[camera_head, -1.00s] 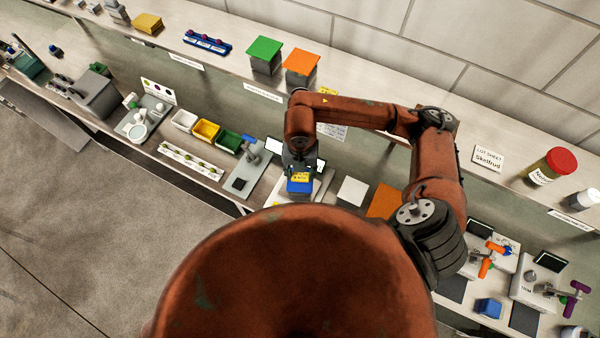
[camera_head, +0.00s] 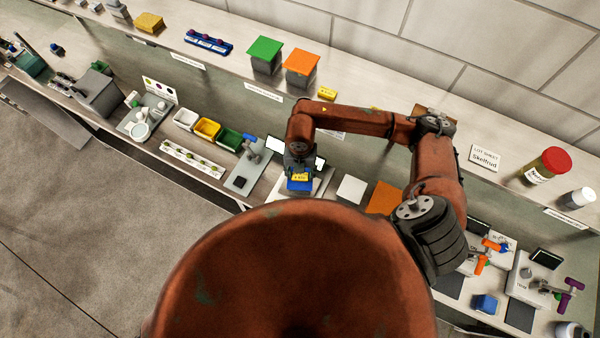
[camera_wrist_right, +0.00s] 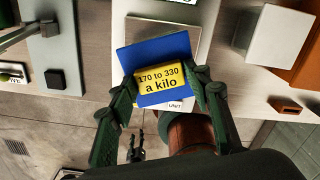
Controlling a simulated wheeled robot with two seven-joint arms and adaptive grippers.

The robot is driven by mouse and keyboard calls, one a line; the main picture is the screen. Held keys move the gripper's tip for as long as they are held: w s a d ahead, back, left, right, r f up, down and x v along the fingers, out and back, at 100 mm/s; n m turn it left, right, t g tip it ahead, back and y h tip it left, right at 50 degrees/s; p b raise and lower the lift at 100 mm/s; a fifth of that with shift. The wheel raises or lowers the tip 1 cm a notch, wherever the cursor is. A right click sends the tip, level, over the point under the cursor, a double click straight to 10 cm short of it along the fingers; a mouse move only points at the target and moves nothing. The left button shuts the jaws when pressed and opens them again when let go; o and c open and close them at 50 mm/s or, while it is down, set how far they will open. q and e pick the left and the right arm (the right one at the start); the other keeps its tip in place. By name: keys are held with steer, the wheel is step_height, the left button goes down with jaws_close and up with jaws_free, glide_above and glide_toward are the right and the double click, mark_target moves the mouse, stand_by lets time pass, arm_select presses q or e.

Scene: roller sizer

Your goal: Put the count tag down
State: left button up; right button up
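The count tag (camera_wrist_right: 160,79) is a small yellow block reading "170 to 330 a kilo". In the right wrist view it sits between the fingertips of my right gripper (camera_wrist_right: 163,86), which look closed on its two ends. A blue tray (camera_wrist_right: 153,53) lies directly behind the tag; whether the tag touches it cannot be told. In the head view the tag (camera_head: 300,177) shows just below the right wrist, over the blue tray (camera_head: 299,186). A small dark two-pronged shape in the wrist view, apparently my left gripper (camera_wrist_right: 135,149), hangs low over the floor.
A white square block (camera_head: 351,190) and an orange one (camera_head: 384,198) stand right of the blue tray. A grey device (camera_head: 246,172) stands to its left. Green-topped (camera_head: 265,49) and orange-topped (camera_head: 301,62) blocks stand on the upper shelf.

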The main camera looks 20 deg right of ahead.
mark_target(300, 175)
steer(key=o, duration=0.3)
steer(key=shift+r, duration=0.2)
step_height(300, 175, up, 12)
steer(key=b, duration=0.2)
steer(key=shift+b, duration=0.4)
